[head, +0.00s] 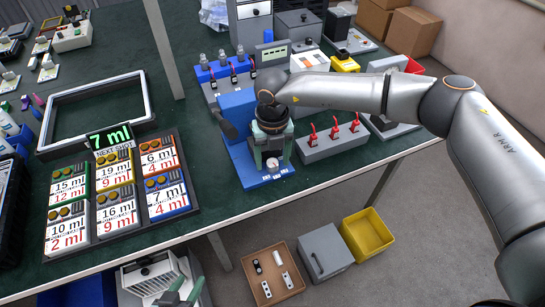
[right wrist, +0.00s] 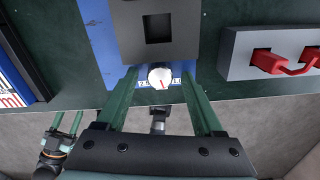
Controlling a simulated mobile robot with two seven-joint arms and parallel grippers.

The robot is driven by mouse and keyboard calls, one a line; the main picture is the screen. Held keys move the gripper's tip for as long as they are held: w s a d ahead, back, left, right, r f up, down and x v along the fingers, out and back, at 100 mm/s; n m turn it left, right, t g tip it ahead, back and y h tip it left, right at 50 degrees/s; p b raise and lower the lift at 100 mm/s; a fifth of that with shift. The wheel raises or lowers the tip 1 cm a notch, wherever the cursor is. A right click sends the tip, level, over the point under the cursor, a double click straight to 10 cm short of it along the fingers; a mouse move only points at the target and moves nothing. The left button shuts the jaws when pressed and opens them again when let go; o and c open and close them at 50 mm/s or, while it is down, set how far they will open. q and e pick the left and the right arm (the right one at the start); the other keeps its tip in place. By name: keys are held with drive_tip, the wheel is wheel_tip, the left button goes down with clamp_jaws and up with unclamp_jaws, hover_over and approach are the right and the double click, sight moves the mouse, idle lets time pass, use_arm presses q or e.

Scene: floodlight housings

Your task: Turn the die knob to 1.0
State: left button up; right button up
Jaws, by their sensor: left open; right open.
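The die knob (head: 273,163) is a small white round knob on the front of a blue-based device (head: 248,176). In the right wrist view the knob (right wrist: 160,77) has a short red mark on its lower part, with a partly hidden printed scale (right wrist: 146,84) behind it. My right gripper (head: 271,157) is above the device's front. Its open green fingers (right wrist: 159,73) are left and right of the knob in the wrist view, with gaps on both sides. My left gripper (head: 182,290) is open and empty at the bottom of the head view, away from the device.
A grey box with red switches (head: 331,138) stands close right of the device. A board of volume cards (head: 118,190) lies to the left. An empty grey frame (head: 97,112) is behind the board. Bins, including a yellow one (head: 367,234), sit below the table edge.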

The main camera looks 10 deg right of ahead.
use_arm(q)
drive_tip(key=shift+w, duration=0.1)
use_arm(e)
drive_tip(key=c, duration=0.3)
clamp_jaws()
use_arm(q)
drive_tip(key=shift+r, duration=0.15)
